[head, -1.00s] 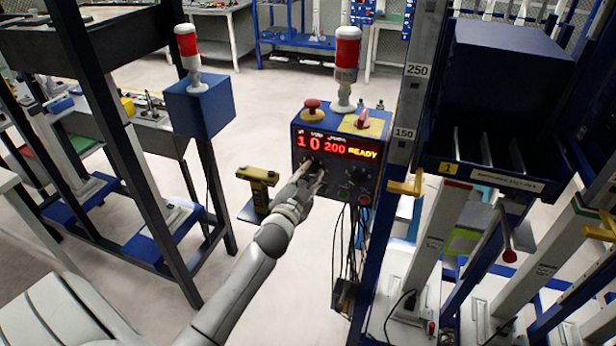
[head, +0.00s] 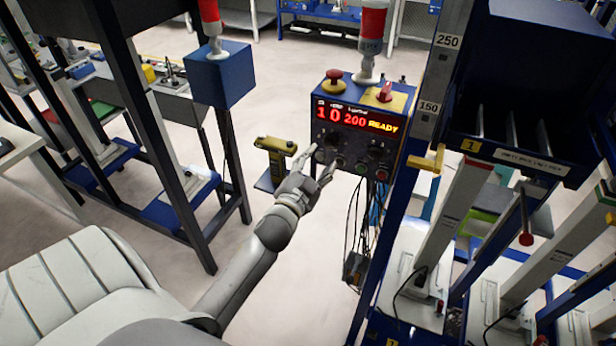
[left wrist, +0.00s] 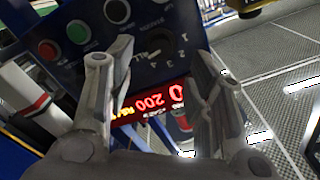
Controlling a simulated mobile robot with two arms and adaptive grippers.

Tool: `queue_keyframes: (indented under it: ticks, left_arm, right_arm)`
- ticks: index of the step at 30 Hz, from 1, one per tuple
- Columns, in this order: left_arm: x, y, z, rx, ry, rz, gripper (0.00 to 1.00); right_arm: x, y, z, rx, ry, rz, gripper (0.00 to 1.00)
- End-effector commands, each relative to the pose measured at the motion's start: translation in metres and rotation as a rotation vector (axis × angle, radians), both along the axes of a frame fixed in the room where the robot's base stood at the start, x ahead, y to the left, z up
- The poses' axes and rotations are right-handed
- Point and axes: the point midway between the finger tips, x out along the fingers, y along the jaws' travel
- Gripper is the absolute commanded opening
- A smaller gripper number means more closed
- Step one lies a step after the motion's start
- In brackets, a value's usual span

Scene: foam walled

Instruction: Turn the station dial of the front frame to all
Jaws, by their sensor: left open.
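The control box (head: 352,152) has a red display (head: 355,118) reading 1 0 200 READY. The station dial (head: 332,139) is the dark knob at the panel's left. In the left wrist view, which shows the panel upside down, the dial (left wrist: 150,44) lies between my fingers, with numbers and ALL around it. I cannot tell where its pointer stands. My left gripper (head: 319,163) is open and empty, just off the panel face, touching nothing that I can see. My right gripper is not in view.
A second knob (head: 376,153), a green button (head: 360,167) and a red button (head: 381,174) are close by. A blue post (head: 418,150) stands right. Cables hang below.

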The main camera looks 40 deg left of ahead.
Motion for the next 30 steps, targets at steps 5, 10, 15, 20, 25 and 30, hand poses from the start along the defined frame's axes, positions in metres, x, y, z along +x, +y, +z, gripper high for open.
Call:
queue_keyframes:
  ticks: [5,10,15,20,25,30]
  left_arm:
    - [-0.031,-0.007,-0.001,0.0,0.002,0.001,0.48]
    - [-0.049,-0.012,-0.001,-0.001,0.002,0.0,0.48]
    - [-0.056,-0.013,0.0,0.001,0.001,0.001,0.48]
    - [-0.057,-0.013,0.0,0.002,0.0,0.0,0.48]
    - [-0.056,-0.013,0.0,0.002,0.0,0.0,0.48]
    - [-0.056,-0.013,0.0,0.001,0.0,0.0,0.48]
  right_arm:
    - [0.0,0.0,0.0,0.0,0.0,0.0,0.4]
    - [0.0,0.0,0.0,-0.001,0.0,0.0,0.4]
    - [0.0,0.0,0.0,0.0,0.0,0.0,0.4]
    - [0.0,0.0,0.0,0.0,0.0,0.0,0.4]
    - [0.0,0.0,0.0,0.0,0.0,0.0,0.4]
    - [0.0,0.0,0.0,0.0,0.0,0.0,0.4]
